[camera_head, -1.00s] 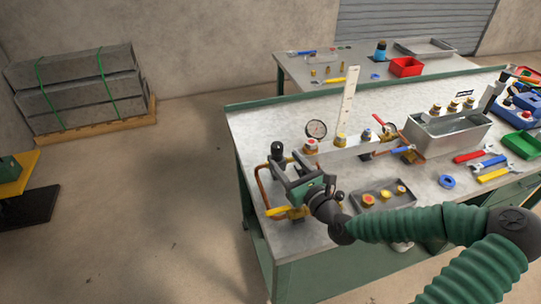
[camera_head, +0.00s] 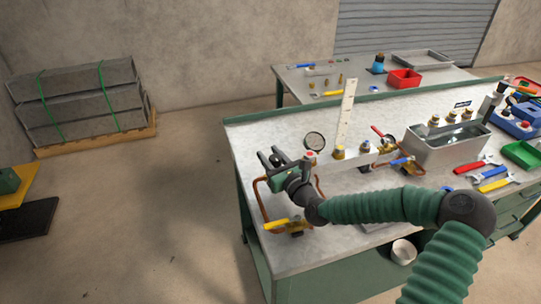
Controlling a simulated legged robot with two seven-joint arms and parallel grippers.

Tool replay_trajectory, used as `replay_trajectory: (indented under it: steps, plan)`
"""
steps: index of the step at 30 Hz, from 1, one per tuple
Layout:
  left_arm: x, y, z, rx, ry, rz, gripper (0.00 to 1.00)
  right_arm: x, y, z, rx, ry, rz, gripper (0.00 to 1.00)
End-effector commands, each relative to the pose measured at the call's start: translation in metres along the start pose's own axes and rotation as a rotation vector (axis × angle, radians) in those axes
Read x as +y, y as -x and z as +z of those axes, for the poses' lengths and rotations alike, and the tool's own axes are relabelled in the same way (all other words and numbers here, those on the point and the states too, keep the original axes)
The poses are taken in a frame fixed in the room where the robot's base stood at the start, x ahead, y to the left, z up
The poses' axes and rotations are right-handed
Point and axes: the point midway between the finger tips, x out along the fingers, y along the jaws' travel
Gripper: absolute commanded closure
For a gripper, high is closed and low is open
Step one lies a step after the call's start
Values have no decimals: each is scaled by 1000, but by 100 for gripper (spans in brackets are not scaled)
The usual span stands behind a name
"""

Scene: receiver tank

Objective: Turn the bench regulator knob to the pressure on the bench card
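My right gripper (camera_head: 271,156) is above the left end of the bench, over the copper pipework. Its two dark fingers look spread apart. I cannot tell whether the regulator knob is between them, because the gripper hides that spot. A round pressure gauge (camera_head: 314,141) stands just right of the gripper, its reading too small to make out. A red-topped brass fitting (camera_head: 310,154) is below the gauge. A tall white marked strip (camera_head: 346,115) stands behind the manifold; I cannot tell whether it is the bench card. My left gripper is not in view.
A yellow-handled valve (camera_head: 283,224) is below my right wrist. A metal tank (camera_head: 446,150), wrenches (camera_head: 480,165) and a green tray (camera_head: 522,154) are to the right. My forearm crosses the bench's front. A second table (camera_head: 440,82) stands behind.

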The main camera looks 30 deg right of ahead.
Motion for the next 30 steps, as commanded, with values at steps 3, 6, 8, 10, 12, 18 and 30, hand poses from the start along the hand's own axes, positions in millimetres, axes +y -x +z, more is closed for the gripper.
replay_trajectory:
  steps: [3, 6, 8, 10, 12, 18, 30]
  plan:
    - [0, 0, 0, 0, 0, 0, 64, -2, 0, 0, 0, 1, -5, 90]
    - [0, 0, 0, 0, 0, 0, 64, -3, 0, 0, -1, 1, -5, 100]
    - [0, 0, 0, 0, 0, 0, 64, -3, 0, 0, -1, 1, -5, 100]
    - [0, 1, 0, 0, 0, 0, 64, -3, 0, 1, -2, 1, -7, 100]
    - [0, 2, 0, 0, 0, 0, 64, -2, 0, 1, -3, 1, -12, 100]
    - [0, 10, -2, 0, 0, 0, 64, -3, -1, 5, -8, -4, -67, 100]
    - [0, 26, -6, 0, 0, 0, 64, -12, 0, 3, 6, -3, -373, 100]
